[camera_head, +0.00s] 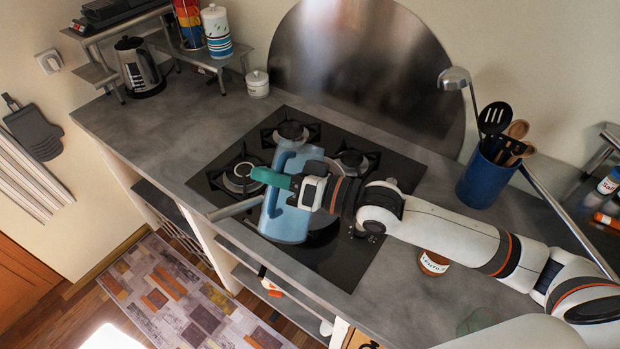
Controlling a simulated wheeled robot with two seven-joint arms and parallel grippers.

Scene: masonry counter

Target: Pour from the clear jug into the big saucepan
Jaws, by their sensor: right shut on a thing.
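The clear jug (285,218) is a bluish see-through vessel above the hob, near the middle of the head view. My right gripper (280,181), with green fingers, is shut on the jug at its handle side. The jug looks tilted, but how far is hard to tell. A metal pan handle (236,208) sticks out to the left from behind the jug, apparently the big saucepan's. The pan's body is mostly hidden by the jug and my right gripper, so its contents do not show. My left gripper is not in view.
The black hob (345,273) has several burners. A blue utensil pot (478,181) with a ladle (454,80) stands at the right. A labelled jar (433,262) stands near my right arm. The left counter (150,125) is clear.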

